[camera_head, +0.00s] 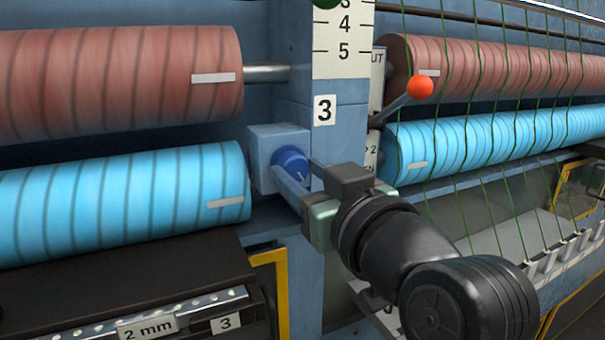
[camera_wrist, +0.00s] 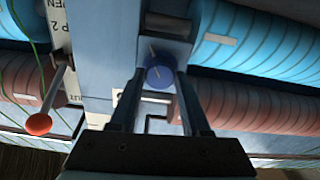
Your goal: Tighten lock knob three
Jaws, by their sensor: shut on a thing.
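The lock knob (camera_head: 291,160) is a round blue knob with a white mark, on a blue-grey block (camera_head: 262,146) below the white label "3" (camera_head: 324,109). My gripper (camera_head: 298,181) reaches it from the lower right in the head view. Its two fingers lie on either side of the knob and are shut on it. In the wrist view the blue knob (camera_wrist: 159,74) sits between the fingertips (camera_wrist: 159,80), its white mark slanting. The fingers hide part of the knob's sides.
Red rollers (camera_head: 120,80) and blue rollers (camera_head: 110,200) flank the post. A lever with an orange ball (camera_head: 420,87) juts out right of the post, above my gripper. Green strands (camera_head: 510,130) hang at the right.

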